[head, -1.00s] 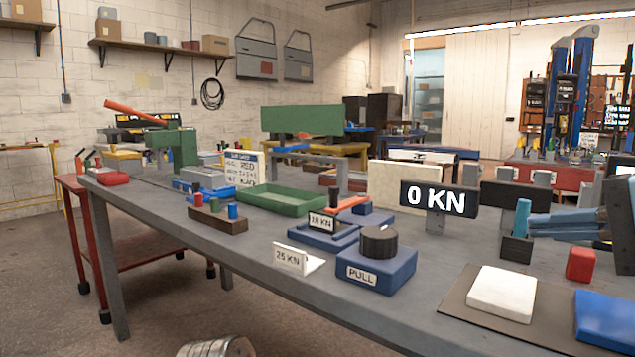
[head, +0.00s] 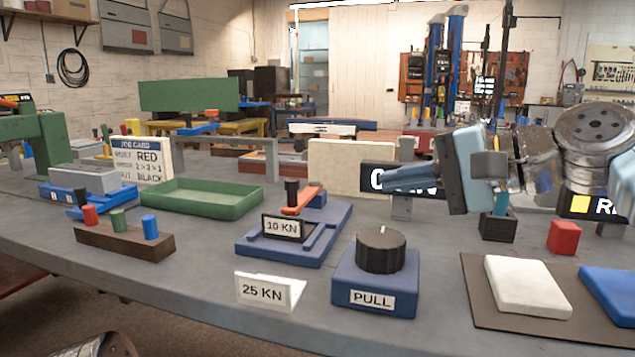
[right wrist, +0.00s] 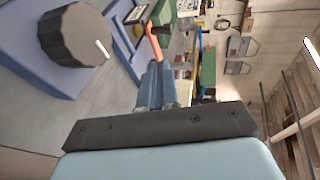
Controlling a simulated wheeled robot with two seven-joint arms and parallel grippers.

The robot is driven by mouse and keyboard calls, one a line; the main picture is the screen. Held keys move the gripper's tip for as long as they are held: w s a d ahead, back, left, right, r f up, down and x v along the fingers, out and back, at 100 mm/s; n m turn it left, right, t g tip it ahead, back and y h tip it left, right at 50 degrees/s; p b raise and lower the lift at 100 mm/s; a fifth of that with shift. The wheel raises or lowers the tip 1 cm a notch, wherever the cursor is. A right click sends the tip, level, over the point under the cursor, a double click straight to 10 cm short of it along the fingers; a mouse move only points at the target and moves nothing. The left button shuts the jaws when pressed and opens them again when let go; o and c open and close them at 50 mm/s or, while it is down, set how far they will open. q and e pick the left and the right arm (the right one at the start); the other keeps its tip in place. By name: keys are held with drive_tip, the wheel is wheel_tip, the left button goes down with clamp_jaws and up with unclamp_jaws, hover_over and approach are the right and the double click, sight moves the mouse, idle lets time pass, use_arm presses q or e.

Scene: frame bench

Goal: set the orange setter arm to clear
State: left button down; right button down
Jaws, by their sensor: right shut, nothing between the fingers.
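The orange setter arm (head: 303,199) sits on a blue base (head: 335,222) in the middle of the bench, with a black knob at its left end and a "10 KN" plate (head: 283,227) in front of it. It also shows as an orange strip beyond my fingertips in the right wrist view (right wrist: 153,43). My right gripper (head: 388,180) is shut and empty, its blue fingers pointing left. It is apart from the setter arm, to its right, and covers part of the black display sign. My left gripper is out of view.
A blue box with a black dial (head: 381,249) marked "PULL" stands in front, near a "25 KN" card (head: 268,291). A green tray (head: 205,197) and a wooden peg block (head: 123,243) lie left. A cream panel (head: 350,167) stands behind.

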approach(298, 187)
drive_tip(key=x, duration=0.5)
drive_tip(key=shift+f, duration=0.2)
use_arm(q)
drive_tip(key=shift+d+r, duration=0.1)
use_arm(e)
drive_tip(key=shift+w+a, duration=0.4)
drive_tip(key=shift+a, duration=0.2)
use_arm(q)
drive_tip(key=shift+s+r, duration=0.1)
